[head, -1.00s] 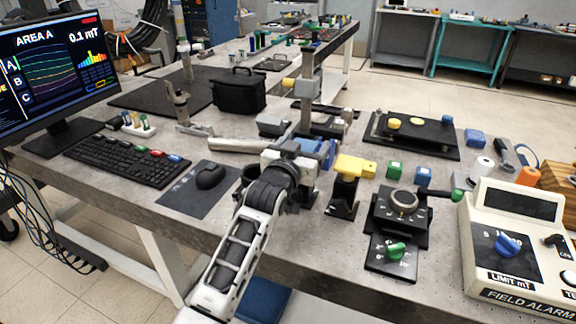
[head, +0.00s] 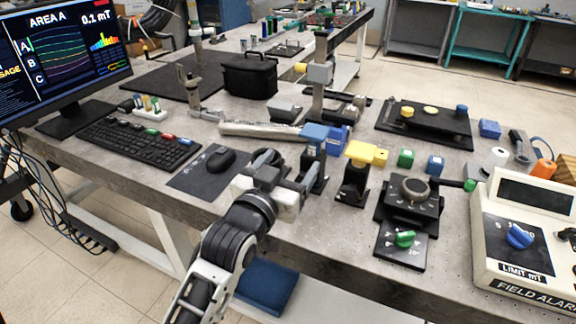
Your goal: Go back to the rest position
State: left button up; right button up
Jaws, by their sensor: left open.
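My left gripper (head: 286,172) is open near the front edge of the workbench (head: 235,152), right of the mouse pad. Nothing shows between its fingers, though its wrist hides part of them. It is in front of a black stand with a blue block (head: 315,132) on top, apart from that block as far as I can see. A yellow block on a black stand (head: 362,153) is to its right. My right gripper is not in view.
A keyboard (head: 135,140), mouse (head: 220,161) and monitor (head: 60,55) are on the left. A dial box (head: 416,190) and the field alarm box (head: 515,240) are on the right. Open floor lies in front of the bench.

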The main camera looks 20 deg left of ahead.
pick_arm(q)
jog(key=s+a+f+m+g, duration=0.1)
jog(key=s+f+g, duration=0.7)
jog(key=s, duration=0.5)
jog(key=s+f+m+g, duration=0.1)
jog(key=s+f+g, duration=0.5)
jog(key=s+f, duration=0.5)
jog(key=w+d+f+t+h, duration=0.2)
jog(key=w+d+f+t, duration=0.2)
jog(key=w+d+t, duration=0.1)
jog(key=shift+d+f+t+h, duration=0.25)
jog(key=shift+d+t+h, duration=0.1)
jog(key=shift+t, duration=0.45)
